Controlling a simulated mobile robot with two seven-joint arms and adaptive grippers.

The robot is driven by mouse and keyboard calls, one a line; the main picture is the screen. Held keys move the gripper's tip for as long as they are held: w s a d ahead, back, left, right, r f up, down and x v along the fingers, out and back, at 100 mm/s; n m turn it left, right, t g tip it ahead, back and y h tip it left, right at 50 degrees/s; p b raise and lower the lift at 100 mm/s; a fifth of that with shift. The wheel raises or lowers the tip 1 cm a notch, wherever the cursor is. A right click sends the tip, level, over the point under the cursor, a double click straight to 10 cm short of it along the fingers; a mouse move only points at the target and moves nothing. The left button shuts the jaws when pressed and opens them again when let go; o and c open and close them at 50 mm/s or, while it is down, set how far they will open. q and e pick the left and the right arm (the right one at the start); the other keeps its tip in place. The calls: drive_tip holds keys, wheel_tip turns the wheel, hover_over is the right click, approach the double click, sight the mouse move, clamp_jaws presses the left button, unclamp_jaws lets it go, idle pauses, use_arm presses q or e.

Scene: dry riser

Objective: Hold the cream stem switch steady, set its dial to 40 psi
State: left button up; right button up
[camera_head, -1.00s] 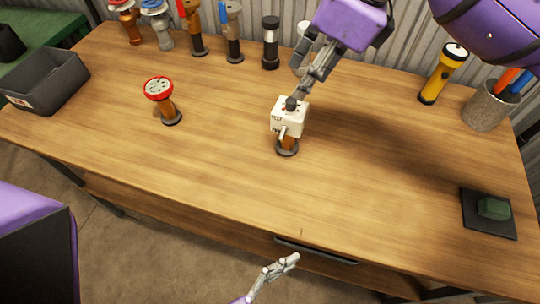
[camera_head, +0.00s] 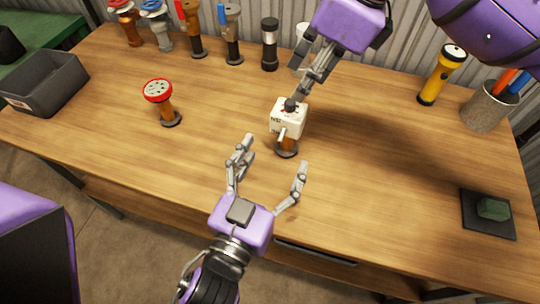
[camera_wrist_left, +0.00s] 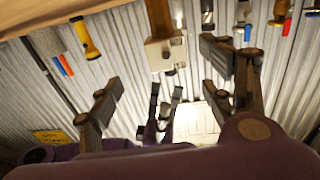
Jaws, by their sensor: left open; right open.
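The cream stem switch (camera_head: 288,117) is a box on a brass-brown stem with a dark round foot, upright at mid table. A black dial (camera_head: 291,105) sits on its top and a small pale lever sticks out in front. My left gripper (camera_head: 270,163) is open and empty, its two fingers spread on the near side of the switch, apart from it. My right gripper (camera_head: 303,90) is open, pointing down from behind, with fingertips close to the dial; contact is unclear. In the left wrist view the switch (camera_wrist_left: 165,53) appears upside down between my left fingers.
A red-topped brass fitting (camera_head: 160,99) stands left of the switch. A grey bin (camera_head: 48,82) is at the far left. Several valves and a black-capped cylinder (camera_head: 269,45) line the back. A yellow torch (camera_head: 441,76), a pen cup (camera_head: 487,108) and a green block (camera_head: 492,208) are right.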

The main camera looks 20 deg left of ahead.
sight(285, 126)
use_arm(q)
drive_tip(key=w, duration=1.2)
drive_tip(key=shift+w, duration=0.15)
drive_tip(key=c, duration=1.6)
